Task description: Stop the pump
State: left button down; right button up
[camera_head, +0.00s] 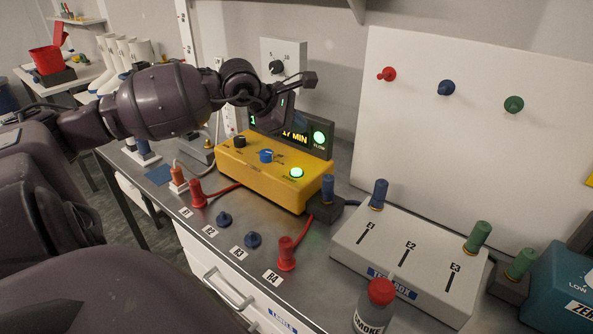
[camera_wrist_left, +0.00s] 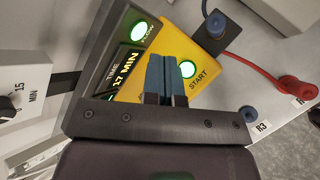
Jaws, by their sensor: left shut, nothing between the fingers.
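In the left wrist view the lit green button (camera_wrist_left: 187,68) is labelled START. Behind the box a dark display (camera_head: 322,148) reads "17 MIN", partly covered, beside a lit green FLOW light (camera_head: 319,138). My left gripper (camera_head: 281,103) hangs above and behind the box, in front of the display. Its blue fingers (camera_wrist_left: 165,72) are shut and empty, appearing close beside the START button; contact cannot be told. My right gripper is out of view.
A wall dial (camera_head: 284,60) is behind my left wrist. Red plugs (camera_head: 286,253) and blue plugs (camera_head: 253,240) stand at the bench's front. A white box (camera_head: 405,250) with slots E1 to E3, a bottle (camera_head: 376,306) and a teal unit (camera_head: 566,285) are to the right.

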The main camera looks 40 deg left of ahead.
aim_at(296, 172)
pick_arm(q)
jog(key=shift+f+b, duration=1.7)
jog(key=shift+f, duration=2.65)
jog(key=shift+f, duration=0.1)
jog(key=shift+f, duration=0.35)
